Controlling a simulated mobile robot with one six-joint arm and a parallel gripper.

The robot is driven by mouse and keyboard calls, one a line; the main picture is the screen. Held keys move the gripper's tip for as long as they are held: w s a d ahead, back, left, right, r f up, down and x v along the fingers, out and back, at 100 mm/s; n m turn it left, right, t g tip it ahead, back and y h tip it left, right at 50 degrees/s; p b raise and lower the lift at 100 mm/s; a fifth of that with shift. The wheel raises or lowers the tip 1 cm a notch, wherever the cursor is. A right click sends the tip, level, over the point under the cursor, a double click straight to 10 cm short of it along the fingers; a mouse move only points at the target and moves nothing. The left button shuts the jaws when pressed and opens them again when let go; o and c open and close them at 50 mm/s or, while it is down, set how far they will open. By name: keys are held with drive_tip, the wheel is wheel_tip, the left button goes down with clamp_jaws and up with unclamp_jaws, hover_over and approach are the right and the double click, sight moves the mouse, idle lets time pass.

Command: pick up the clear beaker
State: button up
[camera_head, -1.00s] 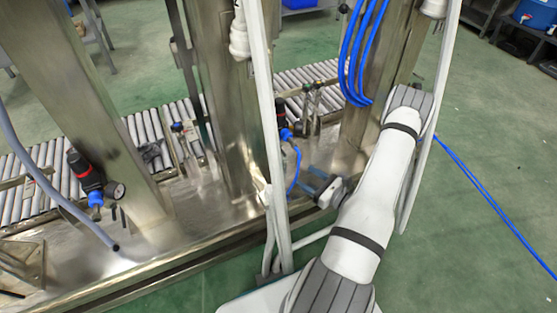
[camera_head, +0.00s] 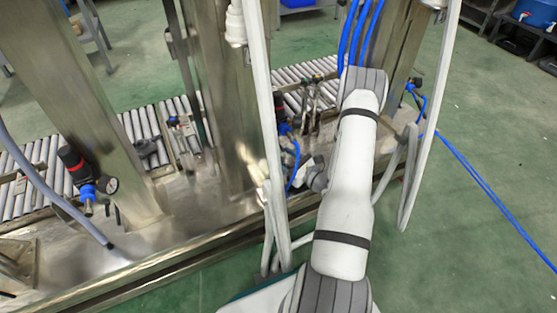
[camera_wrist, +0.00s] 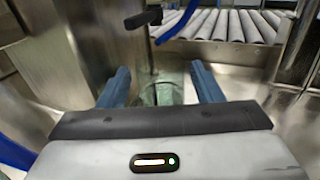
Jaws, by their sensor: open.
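In the wrist view my gripper (camera_wrist: 160,74) is open, with its two blue fingers apart and pointing forward. Between the fingers is a faint, see-through greenish shape (camera_wrist: 167,93) low against the metal. It looks like the clear beaker, but its outline is hard to make out, and its lower part is hidden behind the gripper body. I cannot tell how far it is from the fingers. In the head view my arm hides most of the gripper, and I cannot make out the beaker.
A steel frame with thick posts (camera_head: 75,110) stands on a metal ledge. A roller conveyor (camera_head: 150,125) runs behind it and shows in the wrist view (camera_wrist: 235,25). Blue hoses (camera_head: 360,40) and a pressure regulator (camera_head: 80,170) are near.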

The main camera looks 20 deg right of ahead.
drive_tip(key=c, duration=0.8)
drive_tip(key=shift+c, duration=0.2)
